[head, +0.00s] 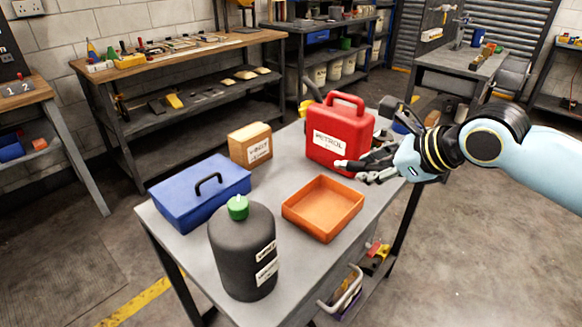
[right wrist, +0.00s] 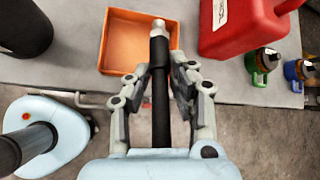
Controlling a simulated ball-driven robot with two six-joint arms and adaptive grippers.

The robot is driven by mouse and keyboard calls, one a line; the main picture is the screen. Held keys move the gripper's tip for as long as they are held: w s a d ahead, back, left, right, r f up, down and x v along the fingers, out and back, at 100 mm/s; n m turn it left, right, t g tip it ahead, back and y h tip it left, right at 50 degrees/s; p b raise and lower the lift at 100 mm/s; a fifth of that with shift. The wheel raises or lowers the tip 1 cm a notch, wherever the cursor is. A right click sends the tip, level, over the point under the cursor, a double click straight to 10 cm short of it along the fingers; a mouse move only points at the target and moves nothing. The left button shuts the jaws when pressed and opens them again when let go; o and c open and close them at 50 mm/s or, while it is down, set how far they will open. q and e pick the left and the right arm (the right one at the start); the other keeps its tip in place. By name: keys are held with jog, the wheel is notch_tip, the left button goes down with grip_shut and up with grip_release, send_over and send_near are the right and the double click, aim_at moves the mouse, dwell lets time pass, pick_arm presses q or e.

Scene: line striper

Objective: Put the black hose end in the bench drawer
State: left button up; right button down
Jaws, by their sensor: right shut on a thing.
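My right gripper (right wrist: 158,78) is shut on the black hose end (right wrist: 160,112), a dark tube with a pale metal tip. In the right wrist view the tip overlaps the open orange tray. In the head view my right gripper (head: 366,167) is in front of the red petrol can, above the bench's right edge, with the pale tip pointing left. My left gripper is out of view.
The grey bench (head: 190,244) carries a blue toolbox (head: 200,195), a dark bottle with a green cap (head: 240,250), a cardboard box (head: 250,145), the red petrol can (head: 342,120) and the empty orange tray (head: 322,205). Clear bench top lies around the tray.

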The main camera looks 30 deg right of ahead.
jog(key=s+f+p, duration=0.2)
jog(key=s, duration=0.3)
jog(key=x, duration=0.4)
jog(key=a+r+b+x, duration=0.1)
jog(key=x, duration=0.3)
jog(key=w+a+x, duration=0.1)
jog(key=x, duration=0.3)
jog(key=shift+w+b, duration=0.3)
jog(key=shift+b, duration=0.05)
jog(key=shift+f+p, duration=0.5)
jog(key=shift+f, duration=1.05)
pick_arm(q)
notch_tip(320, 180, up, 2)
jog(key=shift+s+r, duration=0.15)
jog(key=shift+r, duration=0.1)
pick_arm(e)
jog(key=shift+f, duration=0.15)
jog(key=shift+f, duration=0.1)
jog(key=c, duration=1.2)
grip_release()
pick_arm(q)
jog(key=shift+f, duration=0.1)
pick_arm(e)
jog(key=shift+o, duration=0.2)
